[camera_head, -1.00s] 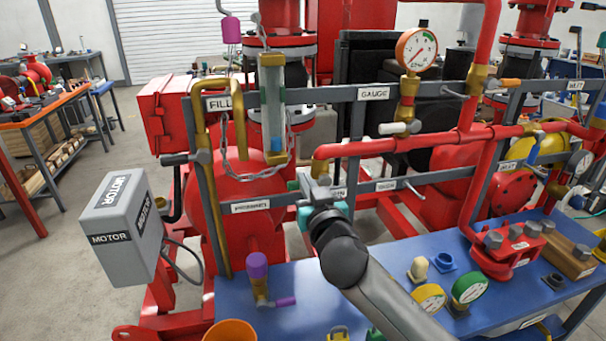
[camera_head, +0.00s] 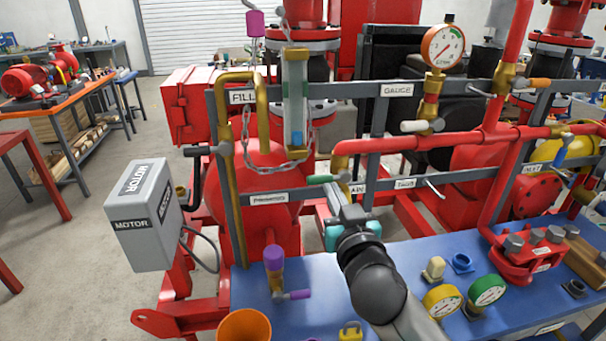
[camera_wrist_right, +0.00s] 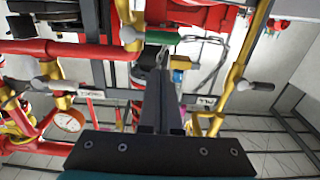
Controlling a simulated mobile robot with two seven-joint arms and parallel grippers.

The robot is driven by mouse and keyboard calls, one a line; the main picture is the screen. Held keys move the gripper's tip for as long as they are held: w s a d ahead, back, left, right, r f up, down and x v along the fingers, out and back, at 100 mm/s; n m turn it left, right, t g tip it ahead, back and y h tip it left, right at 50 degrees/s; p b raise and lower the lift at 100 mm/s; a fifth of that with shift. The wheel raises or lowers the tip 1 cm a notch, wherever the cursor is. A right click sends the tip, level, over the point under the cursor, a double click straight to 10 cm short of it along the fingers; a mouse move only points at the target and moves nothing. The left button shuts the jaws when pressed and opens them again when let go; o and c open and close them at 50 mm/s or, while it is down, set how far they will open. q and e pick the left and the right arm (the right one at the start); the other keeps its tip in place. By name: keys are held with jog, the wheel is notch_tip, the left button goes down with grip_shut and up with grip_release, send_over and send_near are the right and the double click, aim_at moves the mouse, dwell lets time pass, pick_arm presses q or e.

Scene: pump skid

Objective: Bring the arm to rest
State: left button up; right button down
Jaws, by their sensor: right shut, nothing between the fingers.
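My right gripper (camera_head: 334,192) is in front of the skid's pipe rail, its arm coming up from the lower right. Its fingers are shut with nothing between them. A valve handle with a green sleeve (camera_head: 321,179) is just beyond the fingertips. In the right wrist view, the shut fingers (camera_wrist_right: 160,75) point toward the green sleeve (camera_wrist_right: 163,37), with a small gap showing. My left gripper is in neither view.
The grey rail with the GAUGE label (camera_head: 397,90), red pipes and a pressure gauge (camera_head: 442,46) stand close ahead. A blue bench top (camera_head: 320,300) below holds gauges, a purple-capped valve (camera_head: 274,262) and an orange cup (camera_head: 244,326). A grey MOTOR box (camera_head: 145,215) is at left.

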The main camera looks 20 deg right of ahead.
jog(key=s+a+f+n+g+y, duration=0.25)
jog(key=s+f+g, duration=0.25)
jog(key=s+f, duration=0.3)
jog(key=s+a+f+n+g+y, duration=0.1)
jog(key=s+a+f+g, duration=0.3)
jog(key=s+f, duration=0.4)
jog(key=s+a+f+n+g+y, duration=0.1)
jog(key=s+a+f+g, duration=0.2)
jog(key=s+f+g, duration=0.35)
jog(key=s+f+b, duration=0.2)
jog(key=f, duration=1.2)
jog(key=s+f+b, duration=0.3)
jog(key=f, duration=1.1)
jog(key=s+d+f+b, duration=0.2)
jog(key=s+f+b, duration=0.1)
jog(key=s+f, duration=1.1)
notch_tip(320, 180, down, 2)
jog(key=shift+s+d+f+n+g, duration=0.1)
jog(key=shift+s+d+n+g, duration=0.05)
jog(key=shift+d+n+g, duration=0.25)
